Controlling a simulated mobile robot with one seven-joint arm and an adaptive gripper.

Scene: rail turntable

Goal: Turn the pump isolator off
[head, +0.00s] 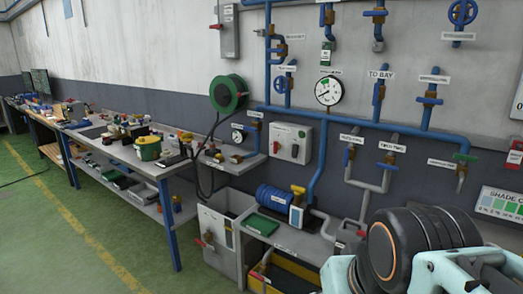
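A grey wall box (229,30) with a red side handle hangs at the top of the head view, left of the blue pipes. The handle sits at the box's left side, and its label is too small to read. A lighter control box (291,143) with red and black knobs is on the wall below the round gauge. I cannot tell from the labels which box is the pump isolator. A blue ribbed pump motor (274,198) sits on the low bench beneath. My arm shows at the lower right, but my gripper's fingertips are not visible.
Blue pipes with several valves cover the wall, around a round gauge (328,91). A green hose reel (228,93) hangs left of them. A cluttered workbench (150,168) runs along the left wall. The green floor (60,235) at left is mostly clear.

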